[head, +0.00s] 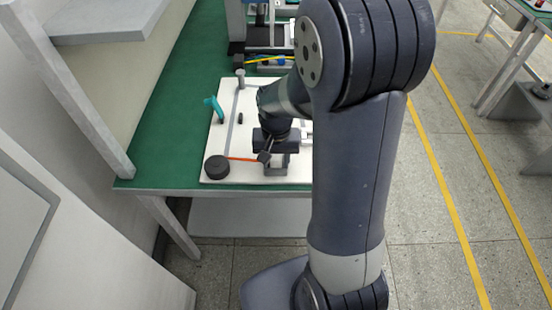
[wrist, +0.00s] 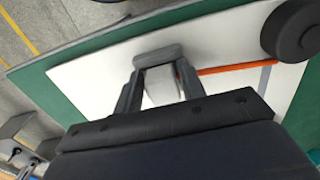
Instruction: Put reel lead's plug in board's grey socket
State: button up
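The reel is a black drum (head: 216,168) at the near left corner of the white board (head: 222,135); it also shows at the top right of the wrist view (wrist: 291,30). Its orange lead (head: 242,159) runs taut to my gripper (head: 276,168) and ends from sight at one finger. In the wrist view the lead (wrist: 235,68) meets the right finger of my gripper (wrist: 161,72). The fingers stand apart, with a pale shape between them that I cannot identify. A grey block (wrist: 158,55) lies across the fingertips, possibly the socket. The plug is not clearly seen.
A teal upright piece (head: 214,107), a grey post (head: 240,78) and a small black peg (head: 240,118) stand on the board's left side. The board lies on a green table (head: 170,150). Equipment with a yellow cable (head: 265,58) stands behind.

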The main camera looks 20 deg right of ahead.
jog(key=o, duration=0.4)
jog(key=shift+c, duration=0.2)
notch_tip(320, 180, up, 11)
jog(key=shift+p, duration=0.3)
jog(key=shift+f, duration=0.15)
notch_tip(320, 180, down, 11)
jog(key=shift+r+b, duration=0.1)
jog(key=shift+b, duration=0.2)
jog(key=shift+r, duration=0.3)
dwell(0.4)
